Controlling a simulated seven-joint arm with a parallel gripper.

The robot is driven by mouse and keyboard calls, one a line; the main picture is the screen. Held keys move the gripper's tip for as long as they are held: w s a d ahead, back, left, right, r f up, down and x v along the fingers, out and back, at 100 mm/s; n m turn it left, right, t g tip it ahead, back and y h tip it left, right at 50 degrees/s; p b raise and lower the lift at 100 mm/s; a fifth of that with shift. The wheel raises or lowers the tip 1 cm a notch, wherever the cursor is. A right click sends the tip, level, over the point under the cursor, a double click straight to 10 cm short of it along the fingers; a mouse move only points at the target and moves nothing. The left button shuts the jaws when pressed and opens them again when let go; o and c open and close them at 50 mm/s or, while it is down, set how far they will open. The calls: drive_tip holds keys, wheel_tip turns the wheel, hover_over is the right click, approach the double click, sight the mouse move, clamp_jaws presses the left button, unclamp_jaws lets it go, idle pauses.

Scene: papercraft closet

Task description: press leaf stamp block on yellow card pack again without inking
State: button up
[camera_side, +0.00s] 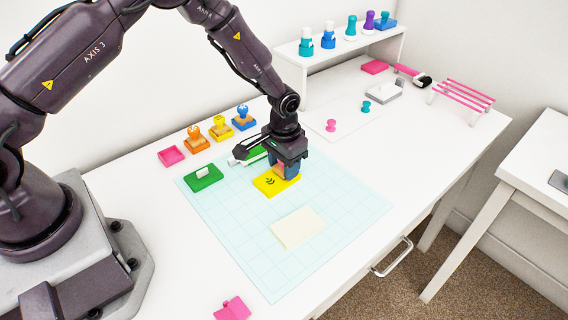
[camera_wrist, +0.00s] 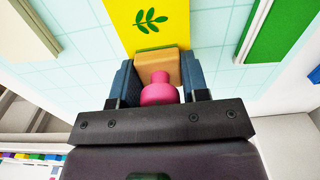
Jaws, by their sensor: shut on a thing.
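The yellow card pack (camera_side: 264,189) lies on the pale cutting mat (camera_side: 340,205) and bears one green leaf print, which also shows in the wrist view (camera_wrist: 151,21). My gripper (camera_side: 286,168) is over the right part of the pack, beside the print. It is shut on the leaf stamp block (camera_wrist: 158,66), a wooden block with a pink knob (camera_wrist: 160,91) between the two blue-grey fingers. In the wrist view the yellow pack (camera_wrist: 119,14) lies beyond the block. The block's underside is hidden; I cannot tell whether it touches the card.
A cream card pack (camera_side: 297,229) lies in front on the mat. Stamps (camera_side: 220,130) line the back, near a white shelf (camera_side: 340,50).

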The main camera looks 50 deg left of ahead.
drive_tip(key=o, duration=0.4)
drive_tip(key=shift+s+f, duration=0.15)
drive_tip(key=shift+f, duration=0.05)
drive_tip(key=c, duration=0.4)
drive_tip(key=shift+r, duration=3.15)
drive_tip(key=shift+s+f, duration=0.1)
drive_tip(key=shift+s, duration=0.2)
drive_tip(key=s+a+r, duration=0.2)
drive_tip(key=s+r, duration=0.6)
drive_tip(key=r, duration=0.3)
drive_tip(key=shift+s+r, duration=0.15)
drive_tip(key=shift+r, duration=0.2)
